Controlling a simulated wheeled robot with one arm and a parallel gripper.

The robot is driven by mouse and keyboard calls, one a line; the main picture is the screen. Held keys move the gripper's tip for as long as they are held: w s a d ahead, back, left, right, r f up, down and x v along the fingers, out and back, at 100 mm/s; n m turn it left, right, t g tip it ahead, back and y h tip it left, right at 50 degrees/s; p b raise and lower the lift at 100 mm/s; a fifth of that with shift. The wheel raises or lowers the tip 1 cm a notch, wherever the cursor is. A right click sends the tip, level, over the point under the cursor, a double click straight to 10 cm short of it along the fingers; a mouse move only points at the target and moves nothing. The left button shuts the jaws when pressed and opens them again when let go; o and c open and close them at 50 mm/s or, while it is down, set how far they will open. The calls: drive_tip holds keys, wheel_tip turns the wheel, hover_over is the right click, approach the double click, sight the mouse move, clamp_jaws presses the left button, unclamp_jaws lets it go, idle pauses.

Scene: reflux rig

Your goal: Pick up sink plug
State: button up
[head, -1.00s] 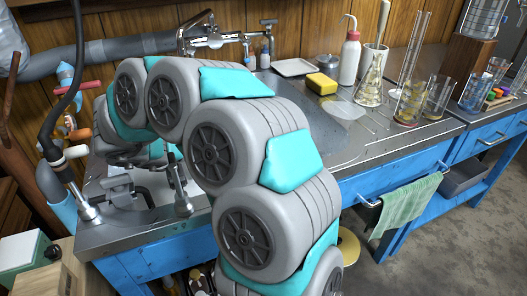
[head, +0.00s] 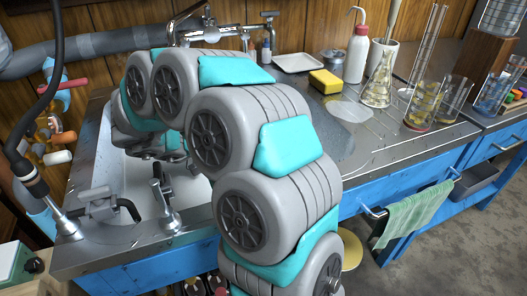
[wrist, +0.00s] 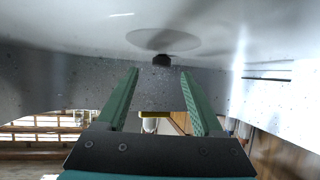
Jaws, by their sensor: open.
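In the wrist view, a small dark, blocky thing (wrist: 161,60), which looks like the sink plug, shows just beyond my fingertips. It borders a round grey patch (wrist: 163,41) on a pale, smooth surface that looks like the sink's inside. My gripper (wrist: 160,72) is open, with its two green fingers apart and the dark thing in line with the gap between them. Nothing is held. In the head view, the white sink (head: 130,185) is at left. My arm reaches over it and hides part of it; neither the gripper nor the plug can be made out there.
A tap (head: 210,36) stands at the sink's back. Black fittings (head: 163,195) rise at its front rim. On the bench to the right are a yellow sponge (head: 325,81), a white bottle (head: 357,55), a flask (head: 378,85) and glass beakers (head: 424,105).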

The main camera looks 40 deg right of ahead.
drive_tip(key=shift+f+x, duration=0.25)
drive_tip(key=shift+x, duration=2.65)
drive_tip(key=shift+w+a, duration=0.1)
drive_tip(key=shift+a, duration=0.05)
clamp_jaws()
